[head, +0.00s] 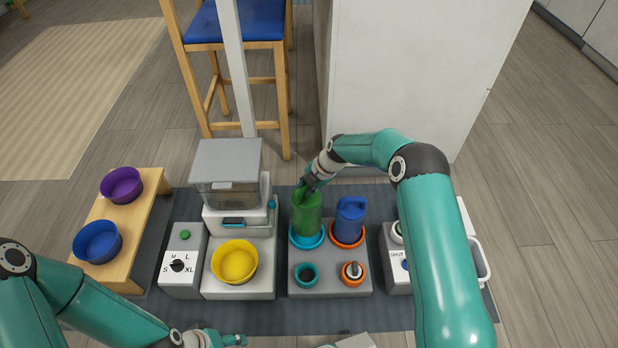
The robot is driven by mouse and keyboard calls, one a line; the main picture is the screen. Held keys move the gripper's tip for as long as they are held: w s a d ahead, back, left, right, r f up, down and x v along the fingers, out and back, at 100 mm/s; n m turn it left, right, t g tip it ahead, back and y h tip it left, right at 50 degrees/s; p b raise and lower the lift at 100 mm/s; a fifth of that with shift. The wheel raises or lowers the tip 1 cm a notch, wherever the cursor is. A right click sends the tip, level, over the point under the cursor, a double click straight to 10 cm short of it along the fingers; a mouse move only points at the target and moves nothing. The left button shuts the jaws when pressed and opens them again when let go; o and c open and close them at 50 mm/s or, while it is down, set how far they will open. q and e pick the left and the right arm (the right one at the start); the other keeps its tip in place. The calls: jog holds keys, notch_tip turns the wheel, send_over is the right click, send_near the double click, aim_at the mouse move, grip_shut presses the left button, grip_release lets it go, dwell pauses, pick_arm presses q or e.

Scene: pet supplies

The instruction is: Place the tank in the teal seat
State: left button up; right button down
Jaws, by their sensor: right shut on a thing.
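A green tank (306,217) stands upright at the teal seat (307,241), a ring on the grey station (330,286). Its lower end appears within the ring, but I cannot tell whether it rests fully down. My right gripper (309,189) is shut on the top of the green tank, reaching from behind and above. A blue tank (351,219) stands in the orange seat (347,241) just to the right. My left gripper (234,340) is low at the bottom edge, partly cut off, and its opening is unclear.
A smaller teal ring (306,280) and an orange ring with a knob (352,273) are in front. Left are a feeder (227,165) with a yellow bowl (234,262), a size-dial box (180,268) and a wooden stand (119,235) with purple and blue bowls. A white wall rises behind.

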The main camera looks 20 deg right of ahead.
aim_at(310, 197)
jog(key=shift+w+f+b, duration=0.1)
jog(key=shift+f+b, duration=0.8)
jog(key=shift+f, duration=2.6)
jog(key=c, duration=1.5)
grip_release()
jog(key=shift+f, duration=0.15)
jog(key=o, duration=0.5)
jog(key=shift+c, duration=0.2)
